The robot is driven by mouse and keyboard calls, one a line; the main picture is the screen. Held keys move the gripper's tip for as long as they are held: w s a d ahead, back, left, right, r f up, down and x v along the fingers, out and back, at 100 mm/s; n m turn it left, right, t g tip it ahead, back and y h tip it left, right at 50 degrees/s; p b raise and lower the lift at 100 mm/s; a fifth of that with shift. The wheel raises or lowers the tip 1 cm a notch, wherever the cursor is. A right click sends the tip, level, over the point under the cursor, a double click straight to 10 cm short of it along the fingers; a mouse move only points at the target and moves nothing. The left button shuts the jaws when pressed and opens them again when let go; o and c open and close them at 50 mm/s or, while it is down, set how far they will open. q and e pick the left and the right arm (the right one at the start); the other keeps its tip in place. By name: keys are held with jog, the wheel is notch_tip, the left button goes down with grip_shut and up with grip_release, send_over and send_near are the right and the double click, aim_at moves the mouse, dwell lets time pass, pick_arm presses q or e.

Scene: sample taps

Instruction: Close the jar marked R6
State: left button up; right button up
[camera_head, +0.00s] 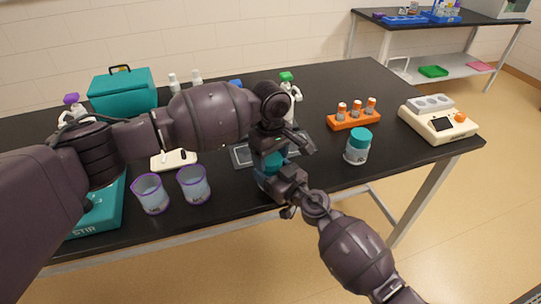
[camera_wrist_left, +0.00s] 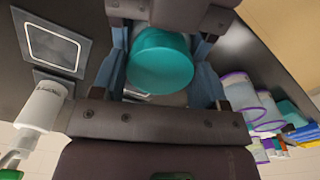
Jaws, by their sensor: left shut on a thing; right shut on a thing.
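A teal lid (camera_wrist_left: 160,60) is between the fingers of my left gripper (camera_wrist_left: 168,75), which is shut on it from above. In the head view my left gripper (camera_head: 270,145) points down near the table's front edge, with a little teal (camera_head: 270,162) showing below it. My right gripper (camera_head: 275,180) reaches in low from the front, shut on the jar under the lid. The jar body is mostly hidden by both grippers. I cannot read its mark, nor tell how the lid sits on it. Another teal-lidded jar (camera_head: 357,146) stands to the right.
Two purple-rimmed beakers (camera_head: 172,190) stand left of the grippers, near a teal stirrer (camera_head: 98,215). A grey plate (camera_head: 241,155) lies behind the grippers. An orange rack (camera_head: 353,118) and a cream device (camera_head: 438,122) are on the right. Bottles and a teal box (camera_head: 122,92) stand behind.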

pick_arm(q)
jog(key=m, duration=0.6)
dwell(0.3)
jog(key=o, duration=1)
jog(key=shift+d, duration=0.1)
jog(key=shift+r, duration=0.6)
notch_tip(320, 180, up, 3)
jog(key=shift+r, duration=0.15)
jog(key=shift+r, duration=0.1)
jog(key=shift+c, duration=0.2)
